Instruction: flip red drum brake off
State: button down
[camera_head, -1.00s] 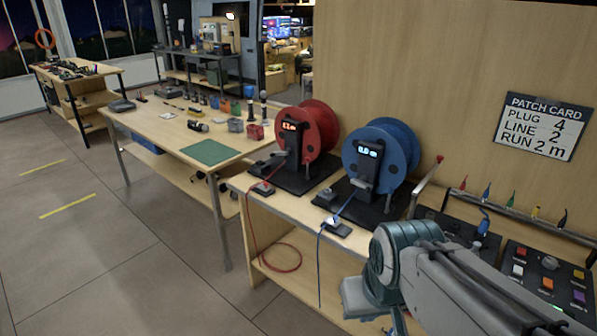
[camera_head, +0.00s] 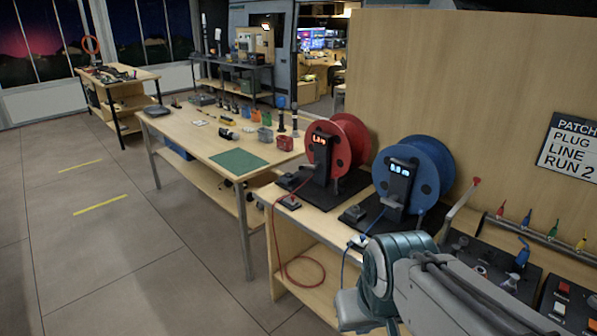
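The red drum (camera_head: 351,143) stands upright on a dark base on the wooden bench, with a black post and a lit red display (camera_head: 320,141) in front. A small dark box (camera_head: 290,181) with a lever-like top sits at the left of its base; whether it is the brake, and its setting, I cannot tell. A red cable runs from a small block (camera_head: 291,203) at the bench edge and hangs in a loop below. My arm reaches in at lower right, in front of the bench. My gripper's fingers are not visible; they are hidden or out of frame.
A blue drum (camera_head: 428,172) with its own display stands right of the red one. A lever with a red tip (camera_head: 475,182) and a switch panel (camera_head: 565,307) are further right. A table with a green mat (camera_head: 238,160) stands left. The floor at left is clear.

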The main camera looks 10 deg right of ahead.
aim_at(336, 182)
jog(key=u, duration=0.5)
jog(key=i, duration=1.3)
